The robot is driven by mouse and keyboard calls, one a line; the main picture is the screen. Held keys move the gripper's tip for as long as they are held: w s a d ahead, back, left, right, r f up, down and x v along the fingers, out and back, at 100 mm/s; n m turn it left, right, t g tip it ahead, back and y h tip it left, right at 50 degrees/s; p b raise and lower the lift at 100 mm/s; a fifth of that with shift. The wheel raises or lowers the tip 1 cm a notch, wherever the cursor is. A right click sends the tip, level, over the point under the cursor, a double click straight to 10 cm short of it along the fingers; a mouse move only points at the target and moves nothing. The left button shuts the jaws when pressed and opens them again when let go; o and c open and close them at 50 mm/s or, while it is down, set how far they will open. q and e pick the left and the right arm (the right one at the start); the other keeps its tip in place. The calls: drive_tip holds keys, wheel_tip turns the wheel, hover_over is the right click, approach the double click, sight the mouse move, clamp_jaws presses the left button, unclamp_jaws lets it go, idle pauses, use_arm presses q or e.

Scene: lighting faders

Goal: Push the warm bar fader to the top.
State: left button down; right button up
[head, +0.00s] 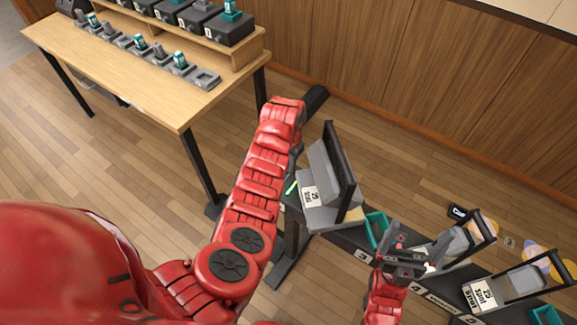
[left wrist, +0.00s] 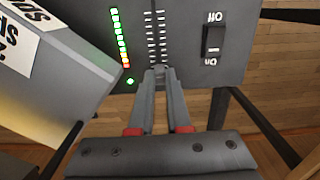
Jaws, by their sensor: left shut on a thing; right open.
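In the left wrist view my left gripper (left wrist: 160,71) is shut at the fader slot. The fader knob is between its fingertips and mostly hidden. The dark fader panel (left wrist: 185,60) carries a column of white tick marks and a lit green-to-orange level meter (left wrist: 118,38). In the head view the left fingers are hidden behind my red arm and a grey lamp (head: 326,175). My right gripper (head: 401,258) is open and empty above the dark bench, right of a teal tray (head: 375,229).
An on/off rocker switch (left wrist: 213,38) sits beside the slot, its lettering upside down. A grey block with a white label fills the left of the wrist view. More lamps (head: 510,285) stand along the bench to the right. A wooden table (head: 120,65) holds small devices at upper left.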

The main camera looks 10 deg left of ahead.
use_arm(q)
drive_tip(key=c, duration=0.9)
unclamp_jaws()
drive_tip(key=shift+w, duration=0.25)
drive_tip(key=shift+o, duration=0.2)
drive_tip(key=shift+s+r, duration=0.1)
drive_tip(key=shift+r, duration=0.5)
wheel_tip(320, 180, up, 4)
drive_tip(key=shift+r+b, duration=0.2)
drive_tip(key=shift+b, duration=0.6)
wheel_tip(320, 180, up, 12)
drive_tip(key=p, duration=0.3)
drive_tip(key=shift+p, duration=0.3)
drive_tip(key=shift+f, duration=0.1)
